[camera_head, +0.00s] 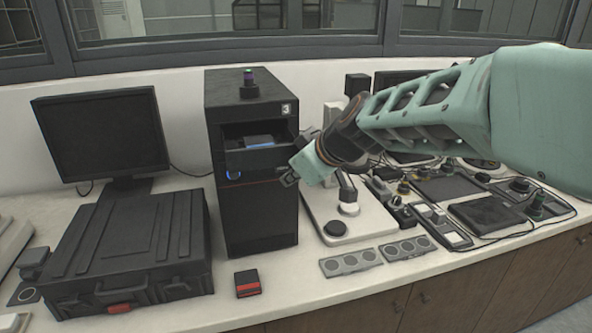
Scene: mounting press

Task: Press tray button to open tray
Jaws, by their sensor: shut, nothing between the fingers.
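The mounting press is a tall black tower (262,215) marked 3, standing upright on the counter. A recess in its upper front holds a dark tray (258,160), which appears to stick out, with a blue and grey item (258,141) in it. A small blue-lit round button (233,175) shows on the front at the left, below the tray; the tray partly covers it. My gripper (289,181) is shut and empty, just right of the tray's front corner. I cannot tell whether it touches the tray. It is apart from the blue button.
A black case (137,250) and a monitor (103,135) stand left of the press. A small black and red box (247,283) lies in front. Control panels and knobs (430,215) crowd the counter at right, under my arm. A dark knob with a coloured top (249,84) sits on the press.

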